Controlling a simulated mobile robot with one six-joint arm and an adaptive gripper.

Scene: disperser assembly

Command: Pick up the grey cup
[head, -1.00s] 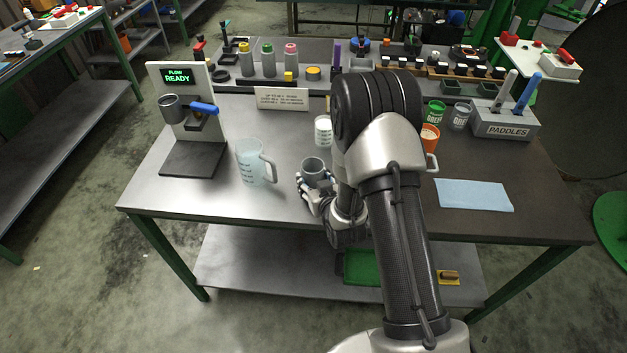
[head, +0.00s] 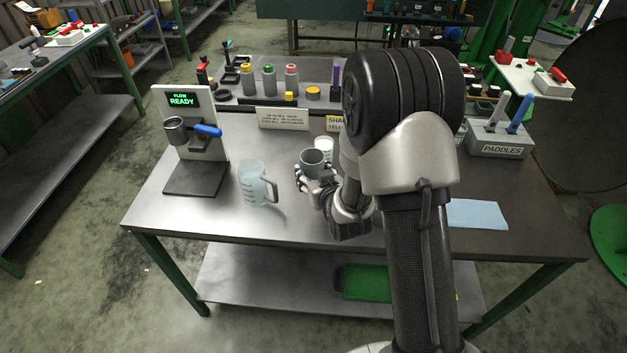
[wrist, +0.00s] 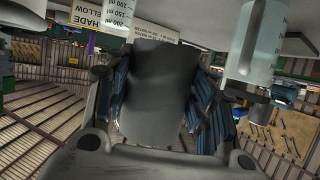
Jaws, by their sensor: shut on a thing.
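The grey cup (head: 313,162) is upright between the fingers of my gripper (head: 314,177), near the middle of the table. My gripper is shut on it. In the wrist view the cup's grey side (wrist: 153,88) fills the space between the two dark finger pads. The cup appears to be held above the table top. My arm hides part of the table to the right of the cup.
A clear measuring jug (head: 255,184) stands left of the cup. A white graduated beaker (head: 324,146) stands just behind it. The flow stand (head: 187,130) is at the left, the paddles holder (head: 497,142) at the right. The table's front left is clear.

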